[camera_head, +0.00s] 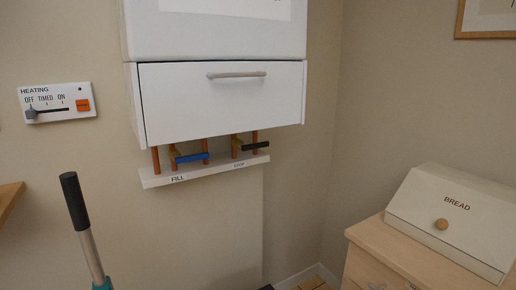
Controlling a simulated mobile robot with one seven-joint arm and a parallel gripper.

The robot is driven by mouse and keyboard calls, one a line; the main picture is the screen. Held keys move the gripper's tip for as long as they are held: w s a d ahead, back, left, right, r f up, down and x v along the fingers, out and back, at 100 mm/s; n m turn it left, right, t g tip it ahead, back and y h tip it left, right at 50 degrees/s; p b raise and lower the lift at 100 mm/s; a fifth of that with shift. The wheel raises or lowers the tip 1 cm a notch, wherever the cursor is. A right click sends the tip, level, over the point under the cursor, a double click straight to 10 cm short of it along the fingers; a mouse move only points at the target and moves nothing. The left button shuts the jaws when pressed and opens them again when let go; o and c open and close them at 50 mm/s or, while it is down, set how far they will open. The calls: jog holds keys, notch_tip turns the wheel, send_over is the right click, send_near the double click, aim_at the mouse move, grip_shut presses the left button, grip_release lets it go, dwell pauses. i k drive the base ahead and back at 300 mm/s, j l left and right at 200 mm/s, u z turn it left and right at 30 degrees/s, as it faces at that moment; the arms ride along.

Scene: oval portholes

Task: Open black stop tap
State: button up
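The black stop tap (256,145) is a short black lever on a brass valve under the white wall cabinet. It sits on the right-hand pair of copper pipes, above the word STOP on a white strip (213,171). The lever lies about level, pointing right across the pipe. A blue tap lever (192,158) on the left-hand pair of pipes, above the word FILL, also lies about level. My gripper is not in view, and nothing is seen touching either tap.
The white cabinet (220,100) with a grey bar handle hangs directly above the taps. A black-gripped pole (75,205) stands at lower left. A heating panel (57,102) is on the left wall. A bread bin (455,218) sits on a wooden unit (390,250) at right.

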aim_at(244, 147)
jog(key=i+z, duration=0.1)
jog(key=z, duration=0.25)
jog(key=i+z, duration=0.1)
jog(key=z, duration=0.3)
jog(key=i+j, duration=0.15)
jog(key=j, duration=0.2)
jog(key=i+j, duration=0.15)
jog(key=j, duration=0.15)
